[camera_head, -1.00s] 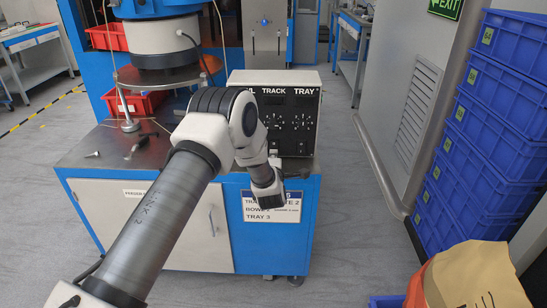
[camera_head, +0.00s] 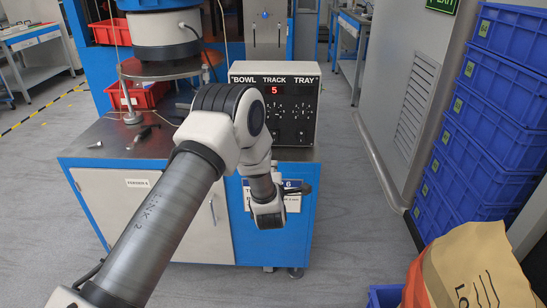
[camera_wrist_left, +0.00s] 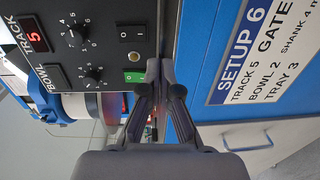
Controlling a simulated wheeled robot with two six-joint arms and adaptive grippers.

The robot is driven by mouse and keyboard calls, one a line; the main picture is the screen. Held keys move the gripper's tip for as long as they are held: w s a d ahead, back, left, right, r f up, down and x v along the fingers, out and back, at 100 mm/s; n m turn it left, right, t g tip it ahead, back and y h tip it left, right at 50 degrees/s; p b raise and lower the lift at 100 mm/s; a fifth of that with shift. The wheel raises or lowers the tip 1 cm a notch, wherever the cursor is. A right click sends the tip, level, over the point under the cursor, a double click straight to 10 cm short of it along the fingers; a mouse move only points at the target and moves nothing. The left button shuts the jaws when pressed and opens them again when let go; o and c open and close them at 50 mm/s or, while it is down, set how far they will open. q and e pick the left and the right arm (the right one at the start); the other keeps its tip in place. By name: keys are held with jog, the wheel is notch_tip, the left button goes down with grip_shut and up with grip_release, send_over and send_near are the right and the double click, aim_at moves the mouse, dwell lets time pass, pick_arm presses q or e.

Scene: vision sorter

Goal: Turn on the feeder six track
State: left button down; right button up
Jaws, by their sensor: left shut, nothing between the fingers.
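The feeder six control box (camera_head: 262,72) stands on the blue cabinet, with columns marked BOWL, TRACK and TRAY. Its red display (camera_head: 275,90) reads 5. The left wrist view shows the box sideways, with the track knob (camera_wrist_left: 75,34) and bowl knob (camera_wrist_left: 92,76). A dark rocker switch (camera_wrist_left: 130,33) lies in line with the track knob; a green lit rocker (camera_wrist_left: 135,76) lies in line with the bowl knob. My left gripper (camera_wrist_left: 160,70) is shut and empty by the box's lower edge.
The setup label (camera_wrist_left: 240,60) on the cabinet reads SETUP 6, TRACK 5, BOWL 2, TRAY 3. A bowl feeder (camera_head: 165,45) and a red bin (camera_head: 138,95) are at the left. Blue crates (camera_head: 500,110) stack at the right. Grey floor is clear between.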

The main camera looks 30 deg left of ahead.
pick_arm(q)
jog(key=v, duration=0.4)
jog(key=shift+d+f, duration=0.1)
jog(key=shift+f, duration=0.05)
jog(key=shift+s, duration=0.1)
